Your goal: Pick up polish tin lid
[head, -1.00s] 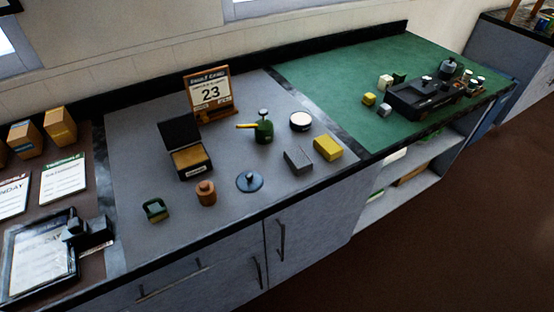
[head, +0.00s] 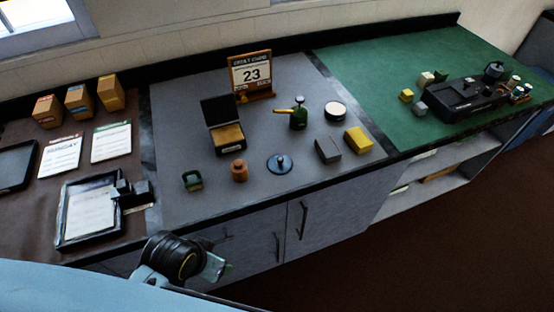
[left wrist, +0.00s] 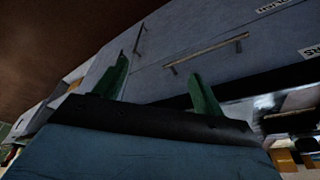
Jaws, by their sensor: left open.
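A round blue-grey disc with a small knob (head: 280,163), which looks like the polish tin lid, lies flat near the front of the grey mat. A round tin with a pale top (head: 335,112) sits farther back to its right. My left gripper (head: 216,266) is in front of the cabinet doors, below the counter edge and left of the disc, well apart from it. In the left wrist view its two green fingers (left wrist: 160,82) are spread, with nothing between them. That view faces the cabinet fronts and shows no lid. My right gripper is not in view.
Around the disc stand a brown jar (head: 239,171), a grey block (head: 328,150), a yellow block (head: 358,140), a green oil can (head: 298,118) and an open black box (head: 227,136). A calendar (head: 250,78) stands behind. The counter's front edge (head: 330,185) lies between gripper and disc.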

